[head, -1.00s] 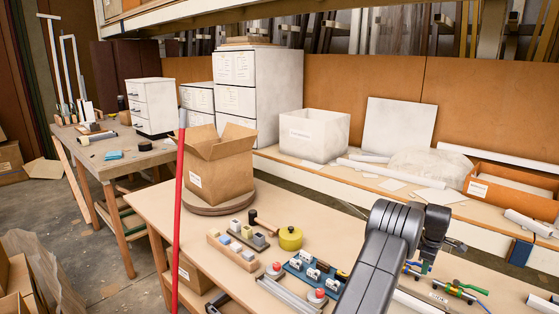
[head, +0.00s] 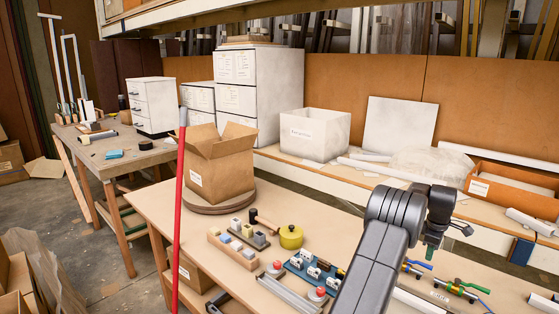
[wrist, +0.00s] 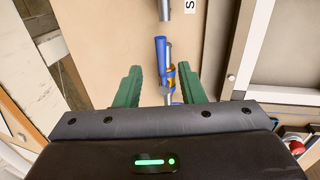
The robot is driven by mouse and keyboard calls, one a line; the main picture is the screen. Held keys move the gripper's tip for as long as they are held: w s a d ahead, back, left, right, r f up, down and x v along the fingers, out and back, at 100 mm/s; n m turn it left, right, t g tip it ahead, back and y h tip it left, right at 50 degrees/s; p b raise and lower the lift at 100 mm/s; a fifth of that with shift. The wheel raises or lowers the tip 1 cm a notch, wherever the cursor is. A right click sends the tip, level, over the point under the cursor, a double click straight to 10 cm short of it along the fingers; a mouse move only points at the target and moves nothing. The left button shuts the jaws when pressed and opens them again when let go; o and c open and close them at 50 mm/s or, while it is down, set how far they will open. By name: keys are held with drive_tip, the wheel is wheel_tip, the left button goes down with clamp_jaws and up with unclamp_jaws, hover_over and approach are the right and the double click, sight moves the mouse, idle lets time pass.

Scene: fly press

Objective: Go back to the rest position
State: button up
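My gripper (wrist: 160,80) shows two green fingers held apart in the wrist view, with nothing held between them. A blue-handled tool (wrist: 160,52) shows beyond the gap between the fingers, apparently on the bench below. In the head view my gripper (head: 433,243) hangs from the bent arm above the right part of the bench, partly hidden by the wrist. The blue-handled tool (head: 415,269) and a green-handled one (head: 456,287) lie on the bench near it.
The workbench (head: 160,204) carries a cardboard box (head: 219,168) on a round board, a yellow pot (head: 291,237), small blocks and a blue fixture (head: 315,271). A red pole (head: 178,220) stands at its front left. A back shelf holds a white bin (head: 315,135) and an orange tray (head: 510,192).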

sight(426, 267)
wheel_tip(426, 267, up, 7)
drive_tip(key=s, duration=0.1)
drive_tip(key=f, duration=0.4)
drive_tip(key=w+f, duration=0.1)
drive_tip(key=f, duration=0.4)
drive_tip(key=w+f+p, duration=0.1)
drive_tip(key=f, duration=0.3)
drive_tip(key=shift+d+f, duration=0.15)
drive_tip(key=shift+d, duration=0.25)
drive_tip(key=shift+f, duration=0.25)
drive_tip(key=shift+s+a+m, duration=0.25)
drive_tip(key=shift+a+m, duration=0.1)
drive_tip(key=shift+m, duration=0.25)
